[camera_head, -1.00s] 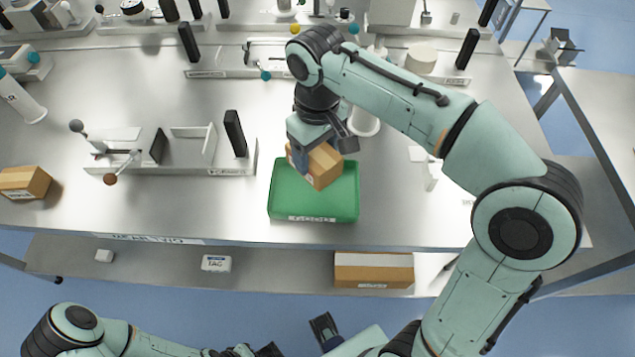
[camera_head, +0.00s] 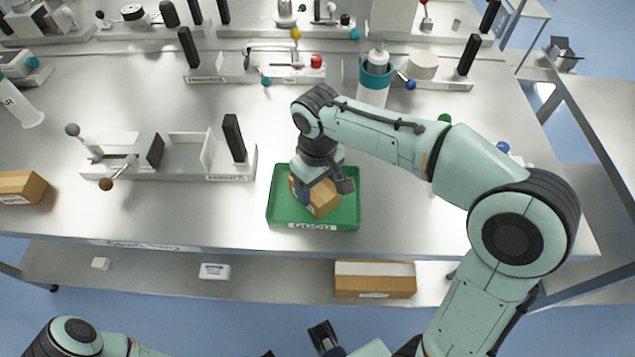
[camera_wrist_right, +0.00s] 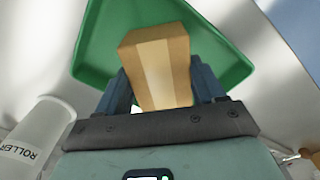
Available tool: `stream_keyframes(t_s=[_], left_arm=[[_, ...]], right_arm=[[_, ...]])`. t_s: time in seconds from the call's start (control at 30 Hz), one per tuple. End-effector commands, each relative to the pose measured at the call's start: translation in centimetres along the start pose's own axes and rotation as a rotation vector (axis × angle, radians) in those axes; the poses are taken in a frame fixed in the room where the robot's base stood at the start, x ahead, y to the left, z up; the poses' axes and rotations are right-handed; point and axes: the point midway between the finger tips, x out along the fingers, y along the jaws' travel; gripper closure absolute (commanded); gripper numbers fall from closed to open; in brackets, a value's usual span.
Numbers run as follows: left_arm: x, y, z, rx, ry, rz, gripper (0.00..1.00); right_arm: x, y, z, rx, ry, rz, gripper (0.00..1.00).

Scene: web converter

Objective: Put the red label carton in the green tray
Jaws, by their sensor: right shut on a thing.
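A brown cardboard carton (camera_head: 323,199) is between the fingers of my right gripper (camera_head: 313,192), which is shut on it. In the right wrist view the carton (camera_wrist_right: 158,68) sits tilted between both blue-grey fingers, with a paler strip down its side. No red label shows on the faces in view. The carton is within the outline of the green tray (camera_head: 285,215); whether it touches the tray floor I cannot tell. My left gripper (camera_head: 300,345) shows only in part at the bottom edge, and its opening is unclear.
The tray stands near the bench's front edge. Left of it is a grey fixture (camera_head: 190,170) with a black upright. Another brown carton (camera_head: 20,187) lies at far left, and one (camera_head: 375,279) is on the lower shelf. A teal-banded white bottle (camera_head: 374,82) stands behind.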

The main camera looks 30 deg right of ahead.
Motion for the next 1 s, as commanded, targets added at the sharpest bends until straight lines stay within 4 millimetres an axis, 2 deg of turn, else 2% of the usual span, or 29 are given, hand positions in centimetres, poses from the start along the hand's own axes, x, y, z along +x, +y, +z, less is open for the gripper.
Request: stream_keyframes(t_s=[0.07,0.1,0.17,0.43,0.57,0.67,1.0], left_arm=[[0.2,-0.1,0.0,0.000,-0.001,0.000,1.00],[0.2,-0.1,0.0,0.000,-0.001,0.000,1.00],[0.2,-0.1,0.0,0.000,-0.001,0.000,1.00],[0.1,-0.1,0.0,0.000,0.000,0.000,1.00],[-0.2,0.1,0.0,0.000,0.001,0.000,1.00],[-0.5,0.2,0.0,0.001,0.002,0.001,1.00],[-2.1,0.8,-0.2,0.003,0.007,0.003,1.00]], right_arm=[[0.3,0.0,0.0,0.000,0.000,0.000,0.65],[0.4,0.0,0.0,0.000,-0.001,0.000,0.25],[0.3,0.0,0.0,0.000,-0.001,0.000,0.06],[0.3,0.0,0.0,0.000,-0.001,0.000,0.06],[-0.5,0.0,0.0,0.000,0.001,0.000,0.06],[-2.0,0.0,-0.1,0.000,0.003,0.000,0.06],[-9.3,0.0,-0.1,-0.001,0.004,0.000,0.06]])
